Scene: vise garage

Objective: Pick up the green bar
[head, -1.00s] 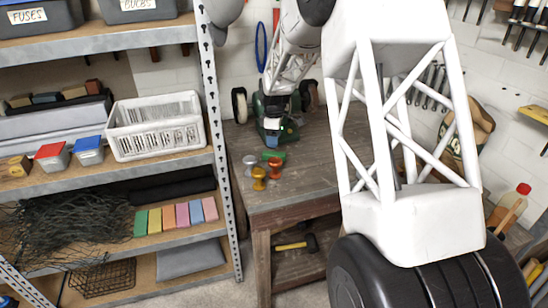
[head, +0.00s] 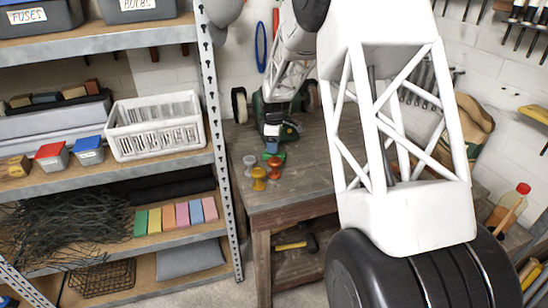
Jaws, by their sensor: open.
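A small green bar (head: 279,155) lies on the wooden workbench, behind the knob-shaped pieces and partly hidden by my gripper. My gripper (head: 271,150) is open and points down just above or around the green bar. Its blue fingertip area overlaps the bar in the picture. I cannot tell whether it touches the bar.
A metal shelf post (head: 219,130) rises to the left. Colored blocks, including a green one (head: 141,223), stand on the lower shelf.

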